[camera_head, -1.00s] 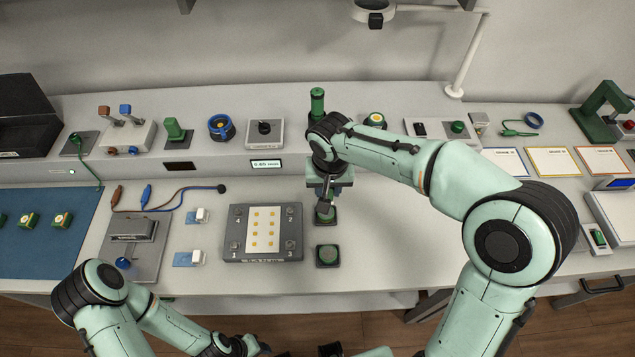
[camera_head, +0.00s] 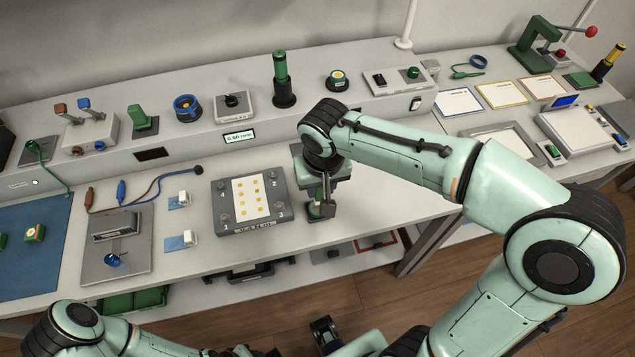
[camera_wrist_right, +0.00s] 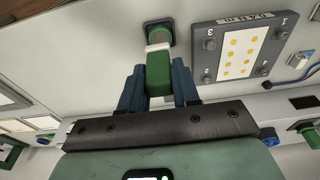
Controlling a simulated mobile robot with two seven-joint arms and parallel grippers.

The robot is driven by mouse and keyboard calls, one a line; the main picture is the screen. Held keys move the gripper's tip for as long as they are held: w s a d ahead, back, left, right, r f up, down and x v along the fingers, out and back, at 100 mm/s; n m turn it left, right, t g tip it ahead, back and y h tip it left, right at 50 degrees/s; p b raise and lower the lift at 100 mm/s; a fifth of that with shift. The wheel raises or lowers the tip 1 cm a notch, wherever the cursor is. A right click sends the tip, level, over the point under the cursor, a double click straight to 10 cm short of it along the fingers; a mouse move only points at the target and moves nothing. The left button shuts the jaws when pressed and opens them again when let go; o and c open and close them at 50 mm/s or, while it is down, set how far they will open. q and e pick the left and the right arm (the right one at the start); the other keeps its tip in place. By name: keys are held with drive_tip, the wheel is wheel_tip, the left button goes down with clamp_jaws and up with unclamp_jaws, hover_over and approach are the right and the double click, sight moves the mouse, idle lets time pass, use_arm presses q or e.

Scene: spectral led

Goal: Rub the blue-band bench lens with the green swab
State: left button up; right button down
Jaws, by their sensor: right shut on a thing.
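The green swab (camera_wrist_right: 158,72), a green block with a white tip, is held between the blue fingers of my right gripper (camera_wrist_right: 160,88). The right gripper also shows in the head view (camera_head: 322,198), just right of the grey plate. The white tip points at a small dark square pad with a green top (camera_wrist_right: 158,32); I cannot tell if they touch. The likely blue-band bench lens (camera_head: 187,107), a dark round piece with a blue ring, stands on the raised back shelf, left of and away from this gripper.
The grey numbered plate (camera_head: 225,224) lies left of the right gripper. A black knob box (camera_head: 233,103) and a tall green cylinder (camera_head: 281,75) stand on the shelf. Bare bench lies right of the gripper.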

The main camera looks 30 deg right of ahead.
wheel_tip(320, 180, down, 7)
drive_tip(key=b, duration=0.5)
drive_tip(key=shift+f+b, duration=0.15)
drive_tip(key=shift+b, duration=0.25)
drive_tip(key=w, duration=0.1)
drive_tip(key=w+p, duration=0.1)
drive_tip(key=w+d+p, duration=0.1)
drive_tip(key=w, duration=0.1)
drive_tip(key=shift+r, duration=0.25)
use_arm(q)
drive_tip(key=shift+s+f+p, duration=0.2)
drive_tip(key=shift+s+f, duration=0.15)
drive_tip(key=shift+f, duration=0.5)
drive_tip(key=shift+s+f+p, duration=0.15)
drive_tip(key=shift+s+f, duration=0.15)
drive_tip(key=shift+f, duration=0.5)
use_arm(e)
drive_tip(key=shift+w+d+f, duration=0.1)
drive_tip(key=shift+w, duration=0.45)
drive_tip(key=shift+s+a+b, duration=0.15)
drive_tip(key=shift+s+b, duration=0.2)
drive_tip(key=shift+s, duration=0.3)
drive_tip(key=shift+s+a+b, duration=0.15)
drive_tip(key=shift+s+b, duration=0.15)
drive_tip(key=shift+s, duration=0.35)
use_arm(q)
drive_tip(key=shift+s+f, duration=0.2)
drive_tip(key=shift+f, duration=0.5)
